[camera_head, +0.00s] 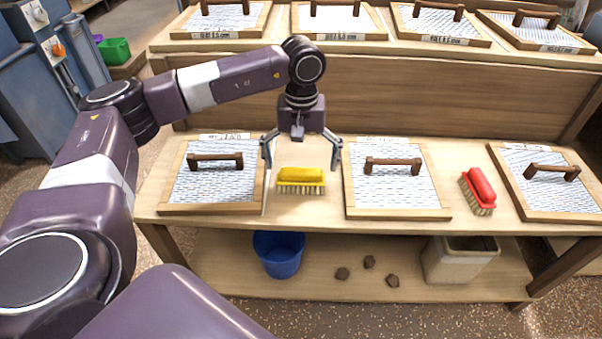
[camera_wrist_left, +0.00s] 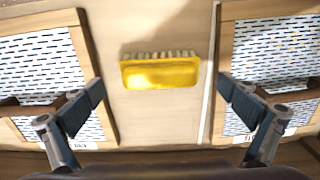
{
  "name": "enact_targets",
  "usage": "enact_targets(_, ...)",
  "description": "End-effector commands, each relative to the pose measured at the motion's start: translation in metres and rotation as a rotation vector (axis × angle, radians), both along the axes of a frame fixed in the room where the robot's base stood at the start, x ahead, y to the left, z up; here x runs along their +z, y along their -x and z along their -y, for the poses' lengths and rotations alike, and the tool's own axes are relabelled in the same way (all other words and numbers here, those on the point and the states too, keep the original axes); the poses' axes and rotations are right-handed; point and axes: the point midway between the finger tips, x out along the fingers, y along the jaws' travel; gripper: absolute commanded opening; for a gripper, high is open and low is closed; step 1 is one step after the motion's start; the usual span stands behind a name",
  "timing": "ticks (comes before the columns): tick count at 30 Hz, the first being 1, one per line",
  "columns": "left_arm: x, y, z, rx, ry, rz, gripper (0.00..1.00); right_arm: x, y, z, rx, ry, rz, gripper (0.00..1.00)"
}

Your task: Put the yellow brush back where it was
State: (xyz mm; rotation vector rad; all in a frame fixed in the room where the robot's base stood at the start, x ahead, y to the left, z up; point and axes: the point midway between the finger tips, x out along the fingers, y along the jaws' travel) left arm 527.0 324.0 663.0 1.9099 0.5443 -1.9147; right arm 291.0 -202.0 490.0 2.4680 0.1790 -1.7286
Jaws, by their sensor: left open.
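The yellow brush (camera_head: 301,180) lies on the wooden bench (camera_head: 320,207), between two framed screens with handles, bristles toward the front edge. It also shows in the left wrist view (camera_wrist_left: 160,72), apart from both fingers. My left gripper (camera_head: 301,160) is open and empty, pointing down just behind and above the brush, its fingers spread wider than the brush. The wrist view shows the open fingers (camera_wrist_left: 165,100) on either side, over the inner edges of the two screens. My right gripper is not in view.
A red brush (camera_head: 479,190) lies between the right two. Below are a blue bucket (camera_head: 279,254), several brown lumps (camera_head: 369,262) and a beige bin (camera_head: 459,259). More screens line the upper shelf.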

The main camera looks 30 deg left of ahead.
Motion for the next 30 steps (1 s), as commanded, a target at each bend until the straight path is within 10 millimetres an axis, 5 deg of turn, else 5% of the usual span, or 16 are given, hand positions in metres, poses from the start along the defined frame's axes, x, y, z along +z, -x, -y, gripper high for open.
enact_targets(3,0.031,-0.001,0.0,0.0,0.0,0.005,1.0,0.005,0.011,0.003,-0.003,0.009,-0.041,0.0)
enact_targets(10,0.06,-0.001,0.001,-0.001,0.0,0.001,1.0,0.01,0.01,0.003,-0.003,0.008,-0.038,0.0)
enact_targets(30,0.065,-0.001,0.0,0.0,0.0,0.001,1.0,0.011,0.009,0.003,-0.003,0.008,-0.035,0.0)
